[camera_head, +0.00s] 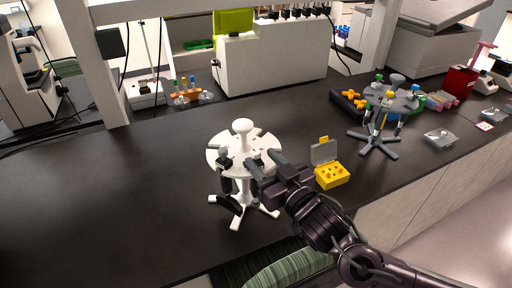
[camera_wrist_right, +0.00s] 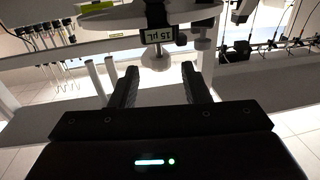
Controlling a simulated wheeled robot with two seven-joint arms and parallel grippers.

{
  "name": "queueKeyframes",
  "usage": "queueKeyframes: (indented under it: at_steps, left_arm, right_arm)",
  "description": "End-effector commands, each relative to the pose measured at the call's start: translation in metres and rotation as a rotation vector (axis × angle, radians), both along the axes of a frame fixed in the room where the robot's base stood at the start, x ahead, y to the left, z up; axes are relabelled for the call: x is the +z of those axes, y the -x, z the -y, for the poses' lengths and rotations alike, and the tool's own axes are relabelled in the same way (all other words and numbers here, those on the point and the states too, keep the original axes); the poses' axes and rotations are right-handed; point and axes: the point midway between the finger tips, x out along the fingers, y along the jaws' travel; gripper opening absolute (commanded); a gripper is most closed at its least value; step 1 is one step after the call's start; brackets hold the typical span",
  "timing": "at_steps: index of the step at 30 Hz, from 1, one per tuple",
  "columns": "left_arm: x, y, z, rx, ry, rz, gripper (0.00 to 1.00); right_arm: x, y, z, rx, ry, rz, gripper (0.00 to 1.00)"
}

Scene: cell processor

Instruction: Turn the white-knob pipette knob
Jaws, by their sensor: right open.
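A white round pipette stand (camera_head: 243,127) with a knob on top and splayed feet stands on the dark bench in the head view. A dark pipette (camera_head: 226,183) hangs at its front left. My right gripper (camera_head: 262,160) is at the stand's front right edge, open. In the right wrist view its fingers (camera_wrist_right: 159,82) are spread, with a pipette's white knob (camera_wrist_right: 158,62) just beyond and between the tips. That pipette's label (camera_wrist_right: 165,36) reads 15 µL upside down. I cannot tell whether the fingers touch the knob. My left gripper is out of view.
A yellow box (camera_head: 332,178) with an open lid stands right of my gripper. A grey stand (camera_head: 378,146) with coloured pipettes is farther right. An orange tube rack (camera_head: 188,97) and a white machine (camera_head: 270,60) are behind. The bench left of the white stand is clear.

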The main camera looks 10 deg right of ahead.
Motion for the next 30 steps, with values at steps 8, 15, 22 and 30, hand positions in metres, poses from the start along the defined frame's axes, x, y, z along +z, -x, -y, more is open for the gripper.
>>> queueKeyframes:
  at_steps: [8, 15, 22, 30]
  left_arm:
    - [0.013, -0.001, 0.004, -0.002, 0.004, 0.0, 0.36]
    - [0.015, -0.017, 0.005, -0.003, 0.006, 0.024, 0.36]
    - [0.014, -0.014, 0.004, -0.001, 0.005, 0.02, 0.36]
    - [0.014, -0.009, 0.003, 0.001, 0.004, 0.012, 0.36]
  right_arm:
    - [0.002, -0.029, -0.01, 0.0, 0.0, 0.001, 0.42]
    - [0.0, -0.031, -0.011, 0.001, 0.0, -0.001, 0.42]
    - [0.0, -0.031, -0.011, 0.0, 0.0, -0.001, 0.2]
    - [0.0, -0.031, -0.011, 0.002, 0.001, -0.001, 0.0]
